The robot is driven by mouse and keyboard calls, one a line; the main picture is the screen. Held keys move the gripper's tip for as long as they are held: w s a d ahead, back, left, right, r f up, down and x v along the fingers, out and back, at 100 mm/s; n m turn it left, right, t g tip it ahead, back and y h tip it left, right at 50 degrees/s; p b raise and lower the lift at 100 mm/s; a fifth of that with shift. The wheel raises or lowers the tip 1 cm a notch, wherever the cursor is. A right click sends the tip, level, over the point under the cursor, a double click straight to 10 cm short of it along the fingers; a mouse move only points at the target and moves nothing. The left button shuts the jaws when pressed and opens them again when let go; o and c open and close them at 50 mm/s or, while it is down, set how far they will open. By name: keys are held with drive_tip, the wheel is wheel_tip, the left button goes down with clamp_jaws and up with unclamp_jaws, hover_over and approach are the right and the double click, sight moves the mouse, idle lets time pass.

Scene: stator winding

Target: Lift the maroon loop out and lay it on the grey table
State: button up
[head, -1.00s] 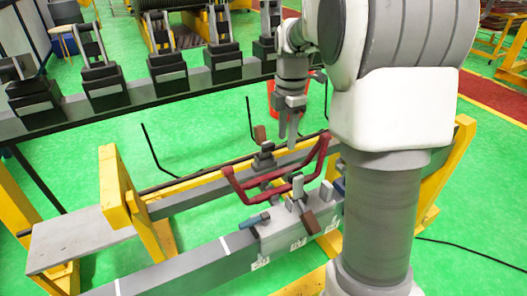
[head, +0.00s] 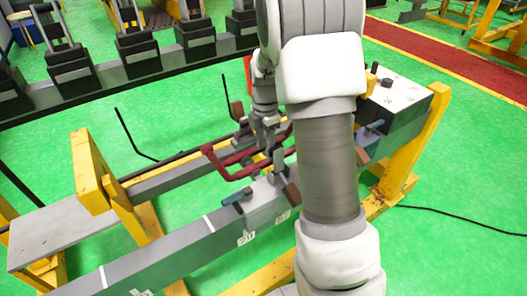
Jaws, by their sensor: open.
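The maroon loop (head: 222,173) sits in the fixture on the rails, at the middle of the head view. Its left bend and long sides show; its right part is partly hidden by my gripper and arm. My gripper (head: 269,150) points down, open, over the right part of the loop. Its fingertips are close to the loop; I cannot tell whether they touch it. The grey table (head: 62,236) is the flat grey top at the lower left, and it is bare.
A blue-handled clamp (head: 237,197) and a brown-ended lever (head: 291,192) stand beside the loop on the front beam. Thin black rods (head: 133,138) rise behind it. A yellow upright (head: 88,172) stands between loop and table.

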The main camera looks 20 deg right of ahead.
sight(265, 161)
wheel_tip(265, 161, down, 5)
drive_tip(key=shift+r, duration=0.1)
clamp_jaws()
drive_tip(key=shift+w+d, duration=0.1)
idle(1.4)
